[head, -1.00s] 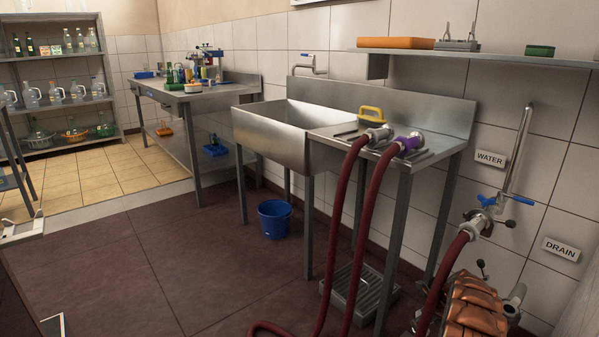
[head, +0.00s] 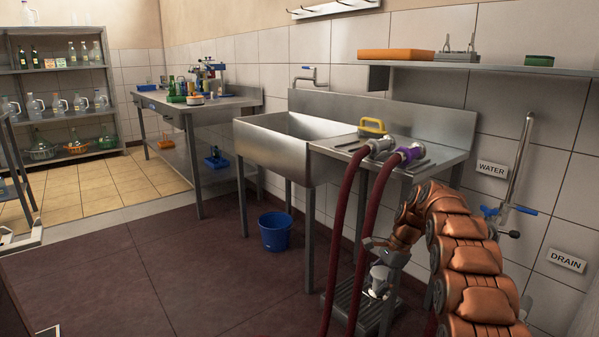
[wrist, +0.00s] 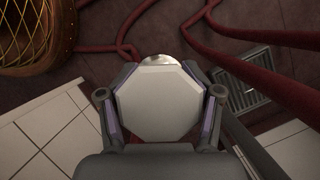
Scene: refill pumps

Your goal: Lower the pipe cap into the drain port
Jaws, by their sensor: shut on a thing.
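My gripper (head: 377,272) hangs at the end of my copper-coloured arm, in front of the drying table's legs. It is shut on the pipe cap (head: 379,284), a pale grey piece, well above the floor. In the wrist view, my gripper (wrist: 161,94) has a finger on each side of the cap's flat, eight-sided face (wrist: 160,105). A shiny rounded part (wrist: 159,61) shows just beyond that face. The DRAIN sign (head: 567,260) is on the tiled wall at the right. The drain port below it is mostly hidden by my arm, and I cannot make out its opening.
Two dark red hoses (head: 341,220) run from the steel sink table down to the floor. A floor grate (wrist: 243,78) shows in the wrist view, with a wire basket (wrist: 36,35) at upper left. A blue bucket (head: 275,231) stands under the sink.

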